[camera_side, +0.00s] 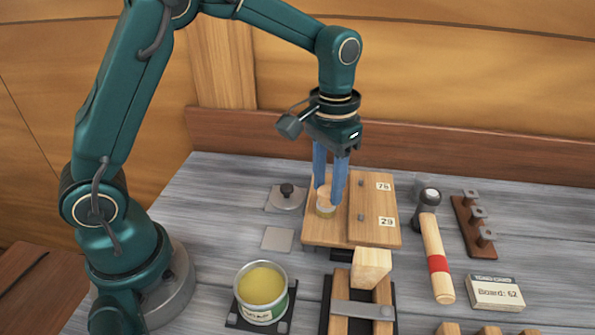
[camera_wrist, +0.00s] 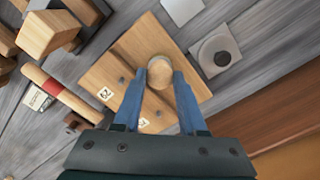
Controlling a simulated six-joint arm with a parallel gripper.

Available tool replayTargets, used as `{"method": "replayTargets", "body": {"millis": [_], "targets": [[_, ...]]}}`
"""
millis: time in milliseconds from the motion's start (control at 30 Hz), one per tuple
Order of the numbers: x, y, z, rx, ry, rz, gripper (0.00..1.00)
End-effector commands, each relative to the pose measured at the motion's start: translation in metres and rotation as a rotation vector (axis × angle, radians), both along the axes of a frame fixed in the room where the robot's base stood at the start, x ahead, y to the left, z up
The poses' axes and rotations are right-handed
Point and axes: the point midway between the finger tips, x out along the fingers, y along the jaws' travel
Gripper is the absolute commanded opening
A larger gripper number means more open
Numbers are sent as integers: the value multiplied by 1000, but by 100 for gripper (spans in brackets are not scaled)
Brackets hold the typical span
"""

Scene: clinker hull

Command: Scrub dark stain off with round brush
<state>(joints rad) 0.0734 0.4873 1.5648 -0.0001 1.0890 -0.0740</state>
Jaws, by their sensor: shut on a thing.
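My gripper (camera_side: 330,198) is shut on the round brush (camera_side: 325,208), a short light-wood cylinder, with one blue finger on each side of it. The brush also shows between the fingertips in the wrist view (camera_wrist: 160,68). It stands upright over the left part of a wooden board (camera_side: 380,207) marked with number labels and small grey studs. It looks to be on or just above the wood; I cannot tell whether it touches. No dark stain shows in either view; the brush and fingers cover part of the board.
Left of the board are a grey plate with a black knob (camera_side: 287,197) and a pale square (camera_side: 277,239). In front stand an open tin of yellow stuff (camera_side: 262,292) and a clamped wooden block (camera_side: 370,268). A red-banded mallet (camera_side: 437,262) lies at right. A plank wall rises behind.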

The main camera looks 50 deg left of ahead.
Motion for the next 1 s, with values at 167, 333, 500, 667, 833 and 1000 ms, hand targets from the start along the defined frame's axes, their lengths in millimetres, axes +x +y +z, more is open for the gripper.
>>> {"method": "replayTargets", "body": {"millis": [167,333,500,667,833,1000], "targets": [[7,7,0,1,1,1,0],[13,13,0,1,1,1,0],[19,19,0,1,0,1,0],[25,25,0,1,0,0,0],[30,31,0,1,1,1,0],[36,37,0,1,0,1,0]]}}
